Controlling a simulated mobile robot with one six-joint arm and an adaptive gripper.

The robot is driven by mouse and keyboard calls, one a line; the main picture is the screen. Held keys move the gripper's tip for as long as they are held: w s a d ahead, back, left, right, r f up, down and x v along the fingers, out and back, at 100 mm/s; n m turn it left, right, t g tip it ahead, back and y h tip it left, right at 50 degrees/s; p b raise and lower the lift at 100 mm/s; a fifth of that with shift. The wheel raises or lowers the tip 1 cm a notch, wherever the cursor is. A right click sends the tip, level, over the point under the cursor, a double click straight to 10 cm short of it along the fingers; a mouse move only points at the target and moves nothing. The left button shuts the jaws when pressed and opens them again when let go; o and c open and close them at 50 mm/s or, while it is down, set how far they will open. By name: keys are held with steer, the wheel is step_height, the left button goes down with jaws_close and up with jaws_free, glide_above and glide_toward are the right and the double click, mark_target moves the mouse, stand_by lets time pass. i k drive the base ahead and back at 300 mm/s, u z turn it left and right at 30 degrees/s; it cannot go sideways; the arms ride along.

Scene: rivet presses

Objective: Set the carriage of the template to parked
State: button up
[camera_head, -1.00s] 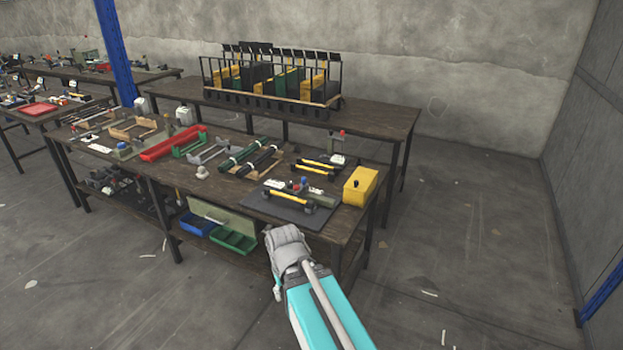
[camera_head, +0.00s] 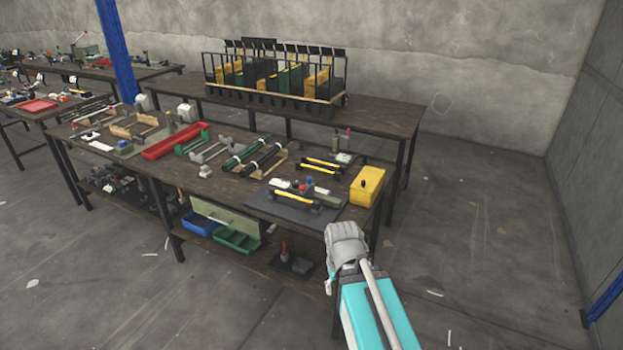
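Several fixtures stand on the near workbench (camera_head: 205,185), and I cannot tell for sure which one is the template or how its carriage is set. One fixture with a yellow bar (camera_head: 291,197) lies on a dark mat (camera_head: 268,210) at the bench's right part, with small white, red and blue parts behind the bar. Another dark plate with yellow bars (camera_head: 321,163) lies behind it. My gripper (camera_head: 344,240) is at the end of my turquoise arm, in front of the bench's right end and apart from the fixtures. Its fingers cannot be made out.
A yellow box (camera_head: 368,187) stands at the bench's right corner. Red (camera_head: 175,142) and green holders are farther left. Blue (camera_head: 198,224) and green bins (camera_head: 237,240) and a red-handled tool (camera_head: 284,250) sit on the lower shelf. A rack (camera_head: 335,98) stands behind.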

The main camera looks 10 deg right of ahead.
mark_target(310, 186)
steer(key=z, duration=0.1)
steer(key=i, duration=0.95)
steer(key=u, duration=0.05)
